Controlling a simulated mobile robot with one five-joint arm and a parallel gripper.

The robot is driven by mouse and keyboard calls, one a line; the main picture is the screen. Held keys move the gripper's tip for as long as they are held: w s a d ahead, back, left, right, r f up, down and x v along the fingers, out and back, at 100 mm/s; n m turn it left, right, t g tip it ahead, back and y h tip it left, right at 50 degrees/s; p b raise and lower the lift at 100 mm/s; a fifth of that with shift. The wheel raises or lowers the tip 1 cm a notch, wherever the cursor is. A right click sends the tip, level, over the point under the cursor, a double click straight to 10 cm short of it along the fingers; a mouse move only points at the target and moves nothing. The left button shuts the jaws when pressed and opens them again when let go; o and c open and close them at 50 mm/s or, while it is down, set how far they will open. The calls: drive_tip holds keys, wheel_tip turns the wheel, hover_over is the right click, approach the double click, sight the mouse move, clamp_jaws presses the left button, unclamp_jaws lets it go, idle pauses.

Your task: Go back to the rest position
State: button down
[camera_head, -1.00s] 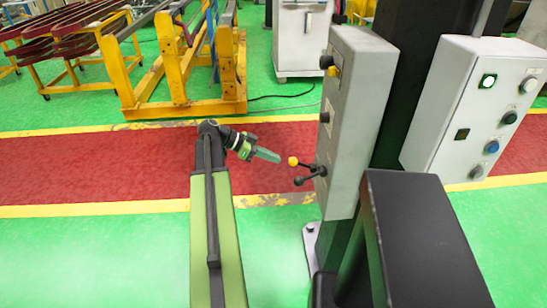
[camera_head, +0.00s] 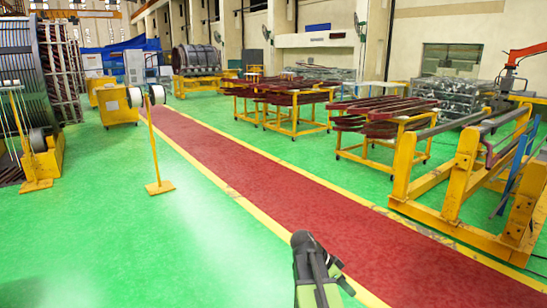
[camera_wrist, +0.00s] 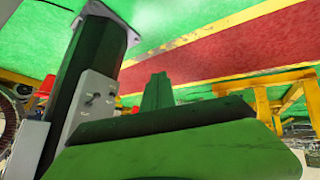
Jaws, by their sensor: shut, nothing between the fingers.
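My gripper (camera_wrist: 157,93) shows in the wrist view as a narrow green pair of fingers, closed together and empty. It is apart from everything around it. In the head view my arm reaches up from the bottom edge, right of the middle; the fingers cannot be made out there. In the wrist view a dark green column (camera_wrist: 88,55) stands to the left of my gripper. A grey control box (camera_wrist: 92,105) with small dark levers is on it, with a gap to the fingers.
In the head view a red walkway (camera_head: 270,185) with yellow edges crosses green floor. Yellow racks with dark red coils (camera_head: 375,118) and a yellow frame (camera_head: 455,190) stand right. A yellow post (camera_head: 153,150) and large stator (camera_head: 75,70) stand left. Floor at lower left is clear.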

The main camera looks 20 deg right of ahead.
drive_tip(key=w+a+f+n+t+y, duration=0.1)
drive_tip(key=a+n+y, duration=0.1)
drive_tip(key=a+n, duration=0.4)
drive_tip(key=w+a+f+n+t+y+p, duration=0.1)
drive_tip(key=a+n, duration=0.6)
drive_tip(key=a, duration=1)
drive_tip(key=w+a+f+n+t+y, duration=0.1)
drive_tip(key=a+n, duration=0.5)
drive_tip(key=a, duration=0.6)
drive_tip(key=w+t+y, duration=0.1)
drive_tip(key=w+y, duration=0.1)
drive_tip(key=y, duration=0.1)
drive_tip(key=shift+f+n+p, duration=0.35)
drive_tip(key=shift+n, duration=0.05)
